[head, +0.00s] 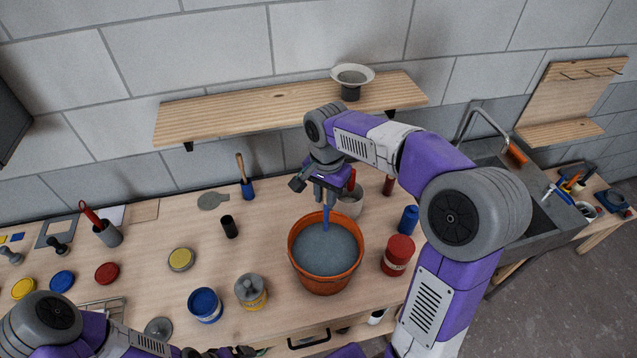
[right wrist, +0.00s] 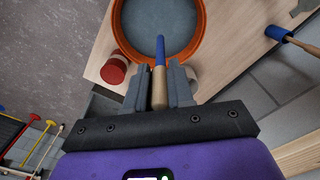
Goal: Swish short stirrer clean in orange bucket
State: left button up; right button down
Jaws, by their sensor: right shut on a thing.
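The orange bucket (head: 326,284) stands on the bench, filled with grey water (head: 325,252); it also shows in the right wrist view (right wrist: 117,42). My right gripper (head: 328,196) is above the bucket's back rim, shut on the short stirrer. The stirrer (right wrist: 159,75) has a pale wooden handle between the fingers and a blue end pointing down over the water. In the head view its blue part (head: 326,219) shows below the fingers. I cannot tell whether its tip touches the water. My left gripper (head: 218,353) is mostly cut off at the bottom edge.
A red tin (head: 397,256) and a blue container (head: 408,220) stand right of the bucket. A yellow-banded pot (head: 251,293) and a blue tin (head: 205,306) stand left. A pale pot (head: 350,203) is behind. A shelf (head: 250,112) runs above; a sink (head: 480,205) is at right.

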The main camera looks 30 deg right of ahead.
aim_at(326, 228)
jog(key=shift+s+f, duration=0.3)
notch_tip(326, 228, down, 3)
jog(key=shift+w+r+b, duration=0.1)
jog(key=shift+w+b, duration=0.05)
jog(key=shift+b, duration=0.95)
notch_tip(326, 228, down, 4)
jog(key=b, duration=0.3)
notch_tip(326, 228, down, 6)
jog(key=b, duration=0.5)
